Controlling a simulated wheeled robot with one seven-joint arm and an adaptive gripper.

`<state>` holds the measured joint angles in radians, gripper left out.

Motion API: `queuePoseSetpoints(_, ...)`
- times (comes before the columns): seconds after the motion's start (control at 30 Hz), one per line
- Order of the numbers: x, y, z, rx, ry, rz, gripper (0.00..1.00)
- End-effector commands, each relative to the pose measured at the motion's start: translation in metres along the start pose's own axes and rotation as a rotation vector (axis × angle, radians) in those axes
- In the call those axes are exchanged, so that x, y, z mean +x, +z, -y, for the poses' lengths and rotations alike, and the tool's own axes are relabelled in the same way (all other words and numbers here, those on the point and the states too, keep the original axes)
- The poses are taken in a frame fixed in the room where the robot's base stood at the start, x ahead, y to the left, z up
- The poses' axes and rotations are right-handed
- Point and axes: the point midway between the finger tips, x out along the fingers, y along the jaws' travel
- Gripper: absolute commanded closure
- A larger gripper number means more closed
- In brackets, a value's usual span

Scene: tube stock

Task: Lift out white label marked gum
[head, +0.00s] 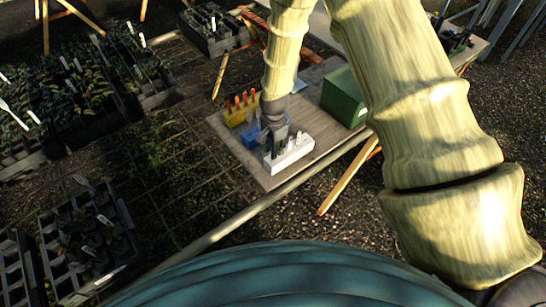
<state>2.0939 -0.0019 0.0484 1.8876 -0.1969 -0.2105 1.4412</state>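My gripper (274,142) points down over a small white holder (291,158) near the front of the wooden table (312,122). Its fingers are small and dark here, and I cannot tell whether they are open or shut or touching anything. A small white upright piece (298,138) shows in the white holder, right of my gripper. No writing is readable, so I cannot tell which label is marked gum. The left part of the holder is partly hidden by my gripper.
A yellow block (234,119) with several orange-topped pieces and a blue holder (249,137) stand left of my gripper. A green box (343,97) stands behind right. Plant trays (128,241) with white labels lie on the left. The table's front right is bare.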

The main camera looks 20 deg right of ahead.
Motion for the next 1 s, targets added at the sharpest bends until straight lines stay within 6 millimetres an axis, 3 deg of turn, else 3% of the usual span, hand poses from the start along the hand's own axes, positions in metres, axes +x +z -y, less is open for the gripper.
queuePoseSetpoints(0.17,0.0,0.0,0.0,0.0,0.0,0.0,1.0)
queuePoseSetpoints(0.67,-0.003,0.0,0.0,0.0,0.0,0.0,1.0)
queuePoseSetpoints(1.0,-0.035,0.0,0.001,-0.001,-0.002,-0.001,1.0)
